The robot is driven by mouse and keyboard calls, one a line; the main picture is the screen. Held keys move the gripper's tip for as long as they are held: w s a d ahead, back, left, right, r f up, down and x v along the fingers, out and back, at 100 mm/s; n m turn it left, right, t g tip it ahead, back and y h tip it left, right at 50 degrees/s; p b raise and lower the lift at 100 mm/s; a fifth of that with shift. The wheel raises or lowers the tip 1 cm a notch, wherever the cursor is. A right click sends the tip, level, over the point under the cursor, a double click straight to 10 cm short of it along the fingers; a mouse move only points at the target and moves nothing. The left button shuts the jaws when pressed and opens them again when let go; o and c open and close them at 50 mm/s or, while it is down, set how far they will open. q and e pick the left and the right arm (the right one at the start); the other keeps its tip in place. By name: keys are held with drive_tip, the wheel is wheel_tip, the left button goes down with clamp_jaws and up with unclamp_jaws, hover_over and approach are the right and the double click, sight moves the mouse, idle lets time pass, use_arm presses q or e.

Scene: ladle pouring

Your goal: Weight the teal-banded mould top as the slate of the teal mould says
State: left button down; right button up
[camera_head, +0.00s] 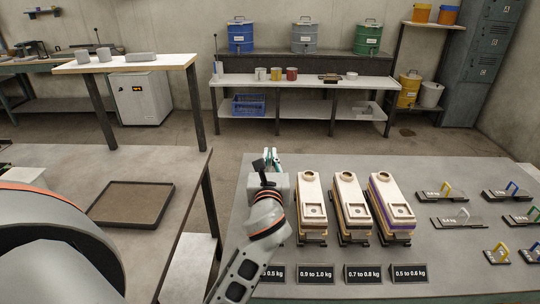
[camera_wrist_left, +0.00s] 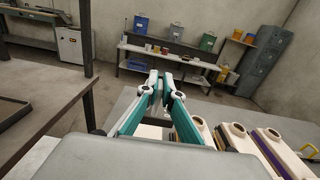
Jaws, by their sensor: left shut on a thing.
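My left gripper (camera_head: 271,157), with teal fingers, is over the left end of the row of moulds. In the left wrist view its fingers (camera_wrist_left: 162,85) are closed together on something I cannot make out. The leftmost mould is mostly hidden behind my arm and gripper, so its band colour cannot be told. Its slate (camera_head: 272,273) is partly covered and ends in "0.5 kg". The other moulds have slates: 0.9 to 1.0 kg (camera_head: 315,273), 0.7 to 0.8 kg (camera_head: 362,273) and 0.5 to 0.6 kg (camera_head: 409,273). The rightmost mould (camera_head: 390,206) has a purple band. My right gripper is not in view.
Several flat weights with coloured handles lie on the right of the table, including a yellow-handled one (camera_head: 436,196) and a blue-handled one (camera_head: 505,195). A dark tray (camera_head: 131,187) is on the left table. A gap separates the two tables.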

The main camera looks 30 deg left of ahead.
use_arm(q)
drive_tip(key=shift+f, duration=0.35)
drive_tip(key=shift+f, duration=0.1)
drive_tip(key=shift+f+b, duration=1.35)
drive_tip(key=shift+f, duration=1.35)
drive_tip(key=shift+f, duration=0.3)
drive_tip(key=c, duration=2.2)
unclamp_jaws()
drive_tip(key=shift+o, duration=0.2)
drive_tip(key=shift+f, duration=0.1)
drive_tip(key=v, duration=1.2)
